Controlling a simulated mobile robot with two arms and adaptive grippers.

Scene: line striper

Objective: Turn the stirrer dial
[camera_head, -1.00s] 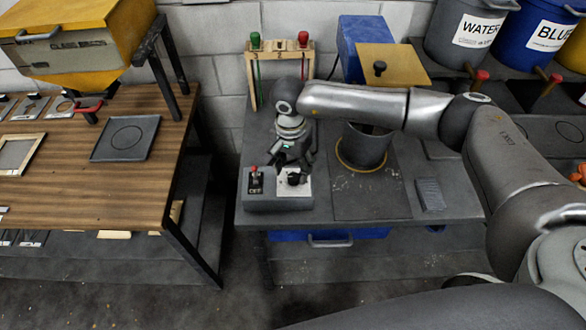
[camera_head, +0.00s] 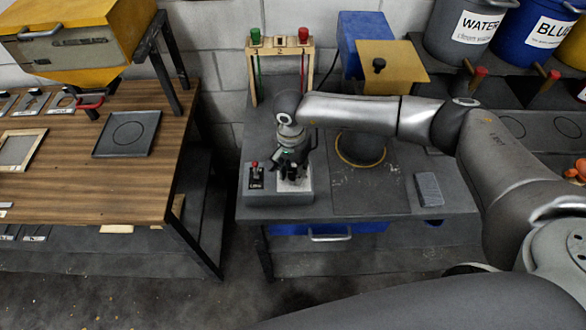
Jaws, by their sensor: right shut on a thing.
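The stirrer's grey control box (camera_head: 277,198) sits at the front left corner of the grey table. A red-tipped switch (camera_head: 256,176) stands on its left part. A white panel (camera_head: 304,184) is on its right part. My right gripper (camera_head: 293,175) points down over this panel and is shut on the stirrer dial, which is mostly hidden by the fingers. My left gripper is not in view.
A wooden rack (camera_head: 254,75) with green and red knobs stands behind. A grey block (camera_head: 429,189) lies at the right. A wooden table (camera_head: 130,185) stands left, across a gap.

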